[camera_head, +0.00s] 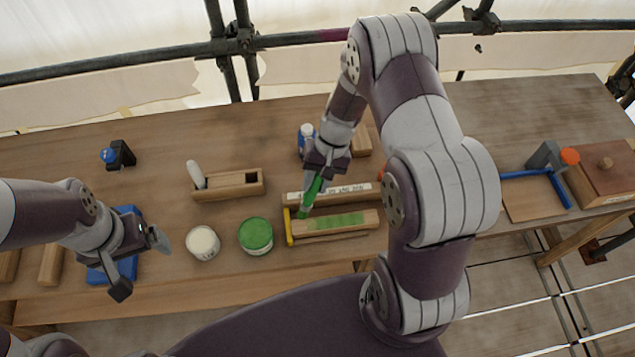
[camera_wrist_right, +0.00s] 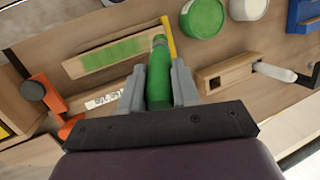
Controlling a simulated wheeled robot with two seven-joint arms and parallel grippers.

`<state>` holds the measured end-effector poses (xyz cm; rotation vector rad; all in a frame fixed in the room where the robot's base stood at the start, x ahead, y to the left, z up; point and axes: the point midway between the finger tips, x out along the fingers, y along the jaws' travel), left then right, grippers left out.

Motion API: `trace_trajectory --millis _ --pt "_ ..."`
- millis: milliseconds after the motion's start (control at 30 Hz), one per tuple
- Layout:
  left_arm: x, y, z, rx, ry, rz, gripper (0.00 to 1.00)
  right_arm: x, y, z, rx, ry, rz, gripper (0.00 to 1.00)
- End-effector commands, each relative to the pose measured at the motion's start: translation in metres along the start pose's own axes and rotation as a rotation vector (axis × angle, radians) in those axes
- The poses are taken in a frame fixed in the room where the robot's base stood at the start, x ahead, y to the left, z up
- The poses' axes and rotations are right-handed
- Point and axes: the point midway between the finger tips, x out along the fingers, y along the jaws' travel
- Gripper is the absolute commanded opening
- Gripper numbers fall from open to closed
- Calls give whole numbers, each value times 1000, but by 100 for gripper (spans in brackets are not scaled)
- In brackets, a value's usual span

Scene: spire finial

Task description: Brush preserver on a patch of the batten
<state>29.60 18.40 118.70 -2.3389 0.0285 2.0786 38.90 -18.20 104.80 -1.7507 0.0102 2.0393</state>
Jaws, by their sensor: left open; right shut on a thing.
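My right gripper (camera_head: 320,172) is shut on a green brush (camera_head: 312,192), which also shows between the fingers in the wrist view (camera_wrist_right: 158,75). The brush slants down toward the left end of the wooden batten (camera_head: 365,217); I cannot tell whether its tip touches. The batten carries a green patch (camera_head: 337,222) over its middle, and its patch shows in the wrist view (camera_wrist_right: 115,52). A yellow piece (camera_head: 289,228) stands at its left end. A pot of green preserver (camera_head: 256,235) stands left of it. My left gripper (camera_head: 139,263) is open and empty over the bench's left side.
A pot with pale contents (camera_head: 203,243) stands beside the green one. Behind are a slotted wooden block (camera_head: 235,185) with a white-handled tool and a blue-and-white bottle (camera_head: 306,135). A blue tray (camera_head: 97,273) lies under my left gripper. A blue frame (camera_head: 545,190) is at right.

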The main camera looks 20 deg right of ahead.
Motion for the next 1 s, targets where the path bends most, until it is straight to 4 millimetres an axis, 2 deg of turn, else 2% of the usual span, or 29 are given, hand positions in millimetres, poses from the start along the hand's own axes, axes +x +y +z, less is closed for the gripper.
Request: trace_trajectory --millis 33,200,1000 --pt "-8 0 -1 0 0 0 94 -8 -3 1 -1 1 0 0" --pt "-16 0 -2 0 0 0 94 -18 -7 1 -1 1 0 0" --pt "-17 0 -2 0 0 0 94 -20 -7 -1 0 0 0 0"
